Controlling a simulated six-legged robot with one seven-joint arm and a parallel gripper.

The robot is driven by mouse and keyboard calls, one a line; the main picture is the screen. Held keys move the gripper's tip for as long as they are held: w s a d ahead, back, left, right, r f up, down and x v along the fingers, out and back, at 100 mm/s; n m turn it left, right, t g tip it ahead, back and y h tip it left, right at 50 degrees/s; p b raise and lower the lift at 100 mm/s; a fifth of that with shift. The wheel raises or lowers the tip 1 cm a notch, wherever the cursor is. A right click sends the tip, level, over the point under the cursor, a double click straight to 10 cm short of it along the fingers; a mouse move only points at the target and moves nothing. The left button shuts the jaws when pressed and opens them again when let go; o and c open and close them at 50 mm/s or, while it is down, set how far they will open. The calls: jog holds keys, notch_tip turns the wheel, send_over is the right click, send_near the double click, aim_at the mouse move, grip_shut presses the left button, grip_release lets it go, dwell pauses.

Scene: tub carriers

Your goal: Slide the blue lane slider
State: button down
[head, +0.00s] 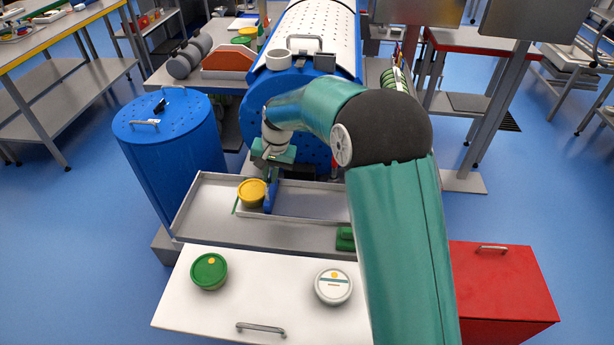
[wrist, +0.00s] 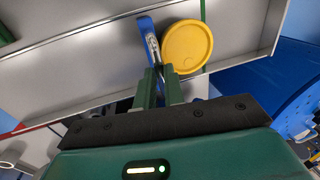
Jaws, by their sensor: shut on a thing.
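The blue lane slider (head: 270,197) stands in the grey tray (head: 190,225), right beside a yellow round tub (head: 251,193). In the wrist view the blue slider (wrist: 147,38) is a narrow upright piece close against the yellow tub (wrist: 187,46). My gripper (head: 272,174) reaches down into the tray from behind, and its fingers (wrist: 158,80) are shut on the near end of the slider. The fingertips are partly hidden where they meet it. A green line on the tray floor lies just left of the yellow tub in the head view.
A green block (head: 346,239) sits at the tray's right end. A white cabinet top (head: 262,300) in front bears a green tub (head: 209,271) and a white tub (head: 333,286). A blue drum (head: 165,140) stands left, and a red cabinet (head: 500,280) right.

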send_over(241, 189)
jog(key=shift+d, duration=0.35)
jog(key=shift+w+a+r, duration=0.1)
jog(key=shift+a+r, duration=0.05)
jog(key=shift+a, duration=0.4)
jog(key=c, duration=1.5)
grip_release()
jog(key=shift+w, duration=0.1)
jog(key=shift+r, duration=0.2)
jog(key=d+r, duration=0.1)
jog(key=r, duration=0.3)
jog(key=d+r, duration=0.1)
jog(key=r, duration=0.8)
jog(key=shift+s+d, duration=0.4)
